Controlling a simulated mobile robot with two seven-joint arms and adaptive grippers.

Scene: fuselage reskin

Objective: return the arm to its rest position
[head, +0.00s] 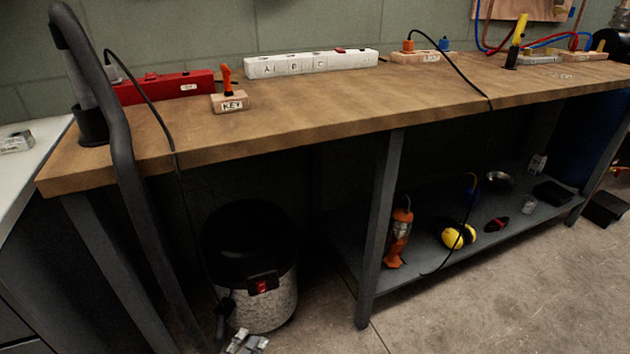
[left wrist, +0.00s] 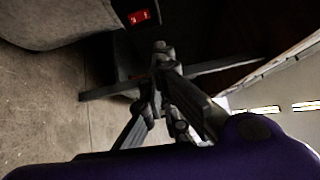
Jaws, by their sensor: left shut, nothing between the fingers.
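My left gripper (head: 246,343) shows at the bottom edge of the head view, low in front of the shop vacuum (head: 262,290). In the left wrist view my left gripper (left wrist: 161,50) has its fingers together with nothing between them. The gripper looks apart from the vacuum, whose red switch (left wrist: 138,17) shows near the top of that view. Most of my left arm is hidden below the head view. My right gripper is in neither view.
The wooden workbench (head: 330,112) bears a red power strip (head: 165,87), a white strip (head: 312,63) and a KEY block (head: 231,103). A thick hose (head: 122,150) hangs over its front left. The lower shelf (head: 450,262) holds tools.

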